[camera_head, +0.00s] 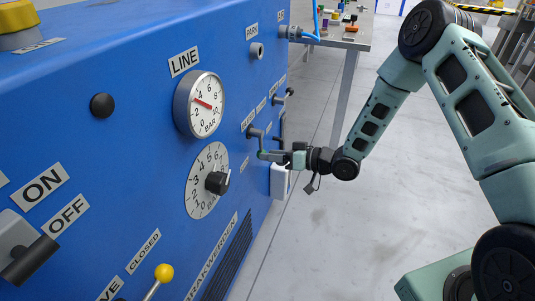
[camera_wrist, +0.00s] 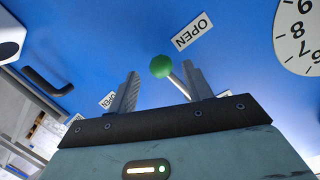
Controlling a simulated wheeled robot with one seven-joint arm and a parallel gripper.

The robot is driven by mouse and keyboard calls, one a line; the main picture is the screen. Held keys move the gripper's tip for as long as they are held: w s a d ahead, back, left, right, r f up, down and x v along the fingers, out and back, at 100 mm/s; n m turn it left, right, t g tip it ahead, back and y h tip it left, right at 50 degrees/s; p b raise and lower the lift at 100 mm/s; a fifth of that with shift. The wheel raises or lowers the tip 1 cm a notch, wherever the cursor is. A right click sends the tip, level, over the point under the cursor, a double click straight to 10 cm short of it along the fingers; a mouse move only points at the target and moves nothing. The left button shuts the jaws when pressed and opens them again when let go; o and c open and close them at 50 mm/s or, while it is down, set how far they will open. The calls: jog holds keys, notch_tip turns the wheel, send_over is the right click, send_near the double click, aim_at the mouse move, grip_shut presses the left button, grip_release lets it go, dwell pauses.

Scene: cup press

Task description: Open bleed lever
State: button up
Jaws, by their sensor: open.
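The bleed lever has a green ball knob (camera_wrist: 160,66) on a thin metal rod, on the blue panel in the wrist view. An OPEN label (camera_wrist: 192,31) sits just up and right of the knob. In the head view, a small grey lever (camera_head: 256,132) sticks out of the panel right where my gripper (camera_head: 270,156) is. My gripper's fingers (camera_wrist: 160,80) are open, and the knob appears between their tips in the wrist view. The rod runs down right, close to the right finger. I cannot tell whether the finger touches it.
A LINE gauge (camera_head: 200,104) and a round dial with a black knob (camera_head: 206,180) are on the panel left of my gripper. A yellow-knobbed lever (camera_head: 163,273) is low. Grey floor (camera_head: 325,205) is free at right.

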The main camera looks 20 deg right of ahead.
jog(key=p+v, duration=0.2)
jog(key=v, duration=1.3)
jog(key=shift+p, duration=0.4)
jog(key=shift+r, duration=0.1)
jog(key=w+a+r+n+g+h, duration=0.2)
jog(key=w+a+r+h, duration=0.1)
jog(key=a+h, duration=0.25)
jog(key=s+a+r+g+h, duration=0.2)
jog(key=s+a+r+h, duration=0.1)
jog(key=s+a+r, duration=0.25)
jog(key=s+a+r+g+h, duration=0.2)
jog(key=s+r+g, duration=0.15)
jog(key=s, duration=0.85)
jog(key=s+a+r+g+h, duration=0.25)
jog(key=s+r, duration=0.25)
jog(key=s, duration=0.7)
notch_tip(320, 180, up, 27)
jog(key=y+p, duration=0.1)
jog(key=p, duration=2.6)
jog(key=shift+n, duration=0.3)
